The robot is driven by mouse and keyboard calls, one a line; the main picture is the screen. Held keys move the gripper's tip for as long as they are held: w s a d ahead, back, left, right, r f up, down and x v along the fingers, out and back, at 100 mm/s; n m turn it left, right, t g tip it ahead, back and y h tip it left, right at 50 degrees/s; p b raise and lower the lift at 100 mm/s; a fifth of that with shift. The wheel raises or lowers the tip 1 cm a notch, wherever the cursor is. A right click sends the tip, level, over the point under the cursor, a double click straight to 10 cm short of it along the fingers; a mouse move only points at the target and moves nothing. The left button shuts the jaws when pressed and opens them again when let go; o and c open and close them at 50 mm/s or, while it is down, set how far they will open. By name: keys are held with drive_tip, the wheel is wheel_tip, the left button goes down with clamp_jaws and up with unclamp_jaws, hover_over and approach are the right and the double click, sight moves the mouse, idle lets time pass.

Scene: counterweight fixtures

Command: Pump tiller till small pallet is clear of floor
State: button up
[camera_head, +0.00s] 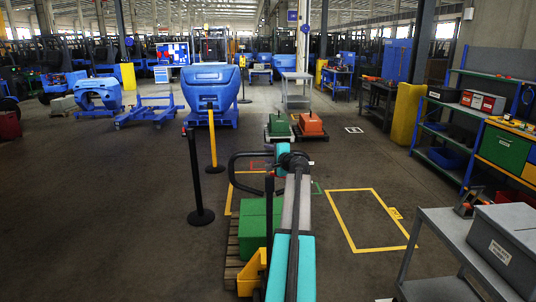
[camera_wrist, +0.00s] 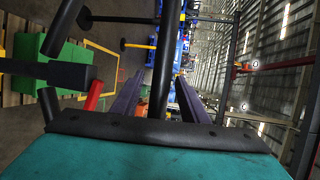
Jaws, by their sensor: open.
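The small wooden pallet (camera_head: 232,262) sits low at the floor, bearing a green block load (camera_head: 252,230); I cannot tell whether any gap lies under it. A yellow pallet truck (camera_head: 252,272) stands at its near end. Its black tiller has a looped handle (camera_head: 233,160) and stands roughly upright. In the head view my gripper is mostly hidden behind my wrist, by the handle's right side. In the wrist view my gripper (camera_wrist: 160,80) is open, with a black handle bar (camera_wrist: 167,45) between its fingers. A red lever (camera_wrist: 93,95) shows beside them.
A black post (camera_head: 194,180) and a yellow post (camera_head: 212,130) stand left of the pallet. A yellow floor rectangle (camera_head: 345,232) lies empty at right. A grey cart (camera_head: 436,288) stands front right. Two loaded pallets, with green (camera_head: 279,126) and orange (camera_head: 311,123) loads, stand behind.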

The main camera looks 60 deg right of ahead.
drive_tip(key=shift+w, duration=0.1)
clamp_jaws()
drive_tip(key=shift+a, duration=0.1)
idle(0.3)
drive_tip(key=shift+a+f, duration=0.1)
